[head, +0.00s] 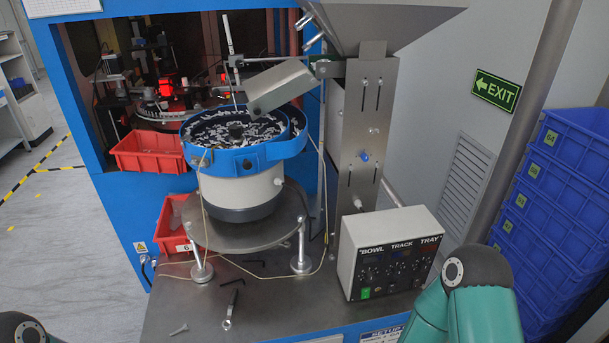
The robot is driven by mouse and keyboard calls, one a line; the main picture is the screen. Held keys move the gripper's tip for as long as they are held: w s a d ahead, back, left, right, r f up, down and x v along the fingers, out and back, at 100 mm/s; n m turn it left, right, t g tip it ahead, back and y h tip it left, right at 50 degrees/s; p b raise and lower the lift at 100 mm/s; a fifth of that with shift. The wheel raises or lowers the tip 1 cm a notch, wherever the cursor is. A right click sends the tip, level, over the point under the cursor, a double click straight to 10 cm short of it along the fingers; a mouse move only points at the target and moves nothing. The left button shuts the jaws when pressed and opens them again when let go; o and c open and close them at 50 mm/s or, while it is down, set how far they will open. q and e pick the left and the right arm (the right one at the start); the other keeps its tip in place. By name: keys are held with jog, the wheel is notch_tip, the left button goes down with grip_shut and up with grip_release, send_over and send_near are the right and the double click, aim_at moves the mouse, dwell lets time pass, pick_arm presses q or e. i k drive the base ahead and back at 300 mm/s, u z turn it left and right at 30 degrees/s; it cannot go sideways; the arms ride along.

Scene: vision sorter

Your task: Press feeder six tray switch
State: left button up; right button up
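A control box (388,252) with a black front panel stands at the right of the metal bench, lettered BOWL, TRACK and TRAY from left to right. Rows of small knobs and switches sit under the lettering, and a green-lit switch (365,293) is at the lower left. The switch positions under TRAY are too small to tell. The feeder (240,188) has a blue-rimmed bowl full of small parts. A label with a 6 (184,248) is on the red bin beside it. Neither gripper shows; only teal parts of my arms show at the bottom edge, the right one close to the box.
A spanner (230,310), hex keys and a bolt (179,329) lie on the bench front (270,318). A thin cable crosses the bench. A steel post (368,150) carrying a hopper (375,22) rises behind the box. Blue crates (560,190) are stacked at the right.

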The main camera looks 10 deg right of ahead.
aim_at(416, 280)
jog(key=u, duration=1.9)
jog(key=i, duration=0.1)
jog(key=z, duration=3.1)
jog(key=k, duration=0.5)
jog(key=z, duration=0.45)
jog(key=i, duration=0.85)
jog(key=z, duration=0.1)
